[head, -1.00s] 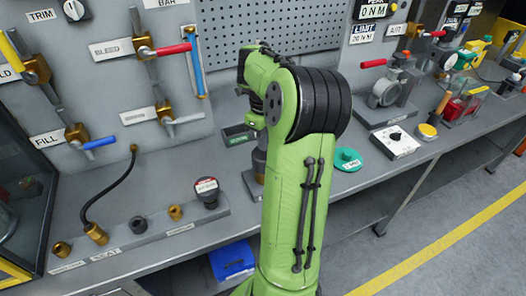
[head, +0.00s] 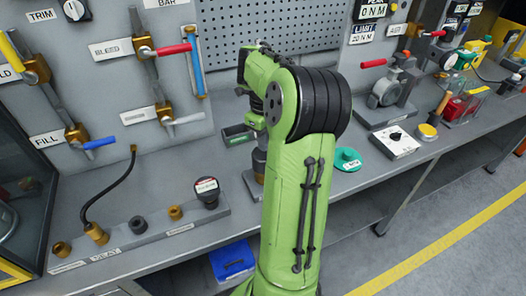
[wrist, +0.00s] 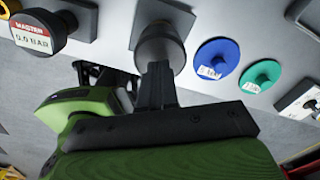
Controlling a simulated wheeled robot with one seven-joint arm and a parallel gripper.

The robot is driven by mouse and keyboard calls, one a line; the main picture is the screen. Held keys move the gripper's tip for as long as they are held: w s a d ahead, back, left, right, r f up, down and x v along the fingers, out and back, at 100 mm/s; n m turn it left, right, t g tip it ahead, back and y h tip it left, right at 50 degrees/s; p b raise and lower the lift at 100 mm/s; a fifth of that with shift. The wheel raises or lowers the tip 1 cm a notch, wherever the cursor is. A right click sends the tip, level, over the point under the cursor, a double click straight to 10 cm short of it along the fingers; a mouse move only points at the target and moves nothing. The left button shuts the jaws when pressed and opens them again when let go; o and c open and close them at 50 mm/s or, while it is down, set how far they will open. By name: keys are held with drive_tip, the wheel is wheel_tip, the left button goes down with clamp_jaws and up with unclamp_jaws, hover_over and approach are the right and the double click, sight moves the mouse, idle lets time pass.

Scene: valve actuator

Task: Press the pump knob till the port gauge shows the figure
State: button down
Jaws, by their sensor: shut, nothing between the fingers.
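A dark round knob (wrist: 162,48) on a grey mount, apparently the pump knob, stands just past my fingertips in the wrist view. In the head view, part of a dark upright piece on that mount (head: 259,162) shows beside my arm, which hides the rest. My gripper (wrist: 157,70) is shut and empty, its fingers pointing at the knob's lower side. I cannot tell whether they touch it. A round dark gauge (wrist: 38,32) labelled MASTER reads 0.0 BAR; it also stands on the bench block in the head view (head: 207,192). No gauge labelled port can be picked out.
A blue disc (wrist: 217,58) and a green disc (wrist: 261,76) lie right of the knob. A white box (head: 394,143) stands farther right. Valves with BLEED (head: 111,47) and FILL (head: 47,139) labels are on the back panel. A black hose (head: 97,190) rises from the bench block.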

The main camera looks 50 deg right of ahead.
sight(264, 158)
drive_tip(key=shift+f, duration=0.1)
drive_tip(key=shift+f+b, duration=3.25)
drive_tip(key=shift+b, duration=0.15)
drive_tip(key=shift+r+p, duration=2.4)
drive_tip(key=shift+r, duration=1)
drive_tip(key=shift+f+b, duration=0.25)
drive_tip(key=shift+b, duration=0.05)
